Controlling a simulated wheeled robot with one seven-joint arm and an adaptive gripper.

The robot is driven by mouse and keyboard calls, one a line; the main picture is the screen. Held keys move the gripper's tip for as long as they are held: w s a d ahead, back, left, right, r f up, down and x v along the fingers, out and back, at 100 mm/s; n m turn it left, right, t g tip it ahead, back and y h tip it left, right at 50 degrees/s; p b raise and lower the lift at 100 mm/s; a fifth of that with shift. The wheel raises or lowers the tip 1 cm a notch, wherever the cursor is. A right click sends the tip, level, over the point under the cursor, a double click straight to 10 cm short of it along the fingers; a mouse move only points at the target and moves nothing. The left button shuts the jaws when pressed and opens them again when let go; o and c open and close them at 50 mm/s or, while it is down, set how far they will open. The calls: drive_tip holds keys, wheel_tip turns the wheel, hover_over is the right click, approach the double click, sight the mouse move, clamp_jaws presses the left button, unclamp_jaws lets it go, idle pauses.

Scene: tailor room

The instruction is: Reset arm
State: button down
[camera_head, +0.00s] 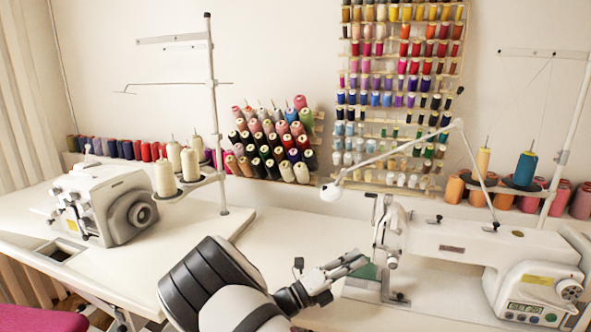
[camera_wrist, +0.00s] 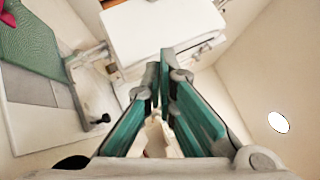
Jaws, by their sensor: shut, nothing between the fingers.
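My gripper (camera_head: 358,264) is at the end of my arm, in the lower middle of the head view. It sits just left of the white sewing machine (camera_head: 455,243), near its needle end. I cannot tell whether it touches the machine. In the wrist view, the teal fingers of my gripper (camera_wrist: 160,68) come together at their tips, with nothing held between them. A small green patch (camera_head: 368,271) shows beside the fingertips in the head view; I cannot tell what it is.
An overlock machine (camera_head: 110,205) stands on the left table (camera_head: 195,240), with cream thread cones (camera_head: 165,178) beside it. A lamp (camera_head: 332,191) hangs over the right machine. Thread racks (camera_head: 398,100) cover the back wall. A green textured surface (camera_wrist: 35,48) shows in the wrist view.

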drive_tip(key=s+d+r+m+g+y+p, duration=0.3)
drive_tip(key=s+d+r+m+g+y, duration=0.3)
drive_tip(key=s+m, duration=0.3)
drive_tip(key=s+d+r+m+g+y+p, duration=0.25)
drive_tip(key=s+d+r+m+g, duration=0.35)
drive_tip(key=s+m, duration=0.35)
drive_tip(key=s+a+r+m+t+y+p, duration=0.3)
drive_tip(key=s+r+m+y, duration=0.2)
drive_tip(key=s+r+m, duration=0.3)
drive_tip(key=s+a+r+m+t+y+p, duration=0.3)
drive_tip(key=s+r+m+y, duration=0.3)
drive_tip(key=s, duration=0.9)
wheel_tip(320, 180, up, 2)
drive_tip(key=a+m+t, duration=0.1)
drive_tip(key=m, duration=0.3)
drive_tip(key=shift+s, duration=0.4)
drive_tip(key=shift+m, duration=0.25)
